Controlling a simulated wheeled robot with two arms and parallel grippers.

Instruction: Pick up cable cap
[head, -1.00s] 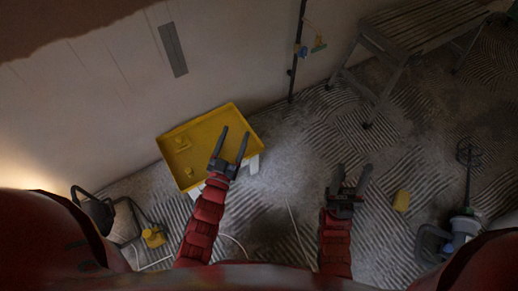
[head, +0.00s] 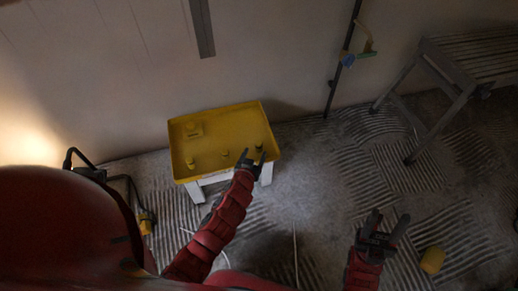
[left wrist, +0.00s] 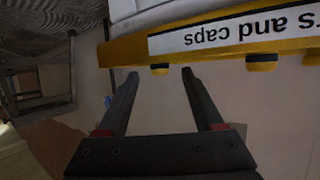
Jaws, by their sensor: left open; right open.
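A yellow tray (head: 222,112) on a white stand is against the wall in the head view. Several small yellow caps stand in it: one at left (head: 190,163), one in the middle (head: 224,153) and one at right (head: 258,147). I cannot tell which is the cable cap. My left gripper (head: 253,156) is open at the tray's front right, by the right cap. In the left wrist view, a dark-banded yellow cap (left wrist: 160,69) appears between the open, empty fingertips (left wrist: 160,74), with no visible contact. My right gripper (head: 384,227) is open and empty over the floor.
A yellow block with a knob (head: 190,130) sits at the tray's back left. A white label (left wrist: 235,27) reading "rs and caps" shows upside down on the tray's edge. A yellow object (head: 432,260) lies right of my right gripper. A bench (head: 460,75) stands at right.

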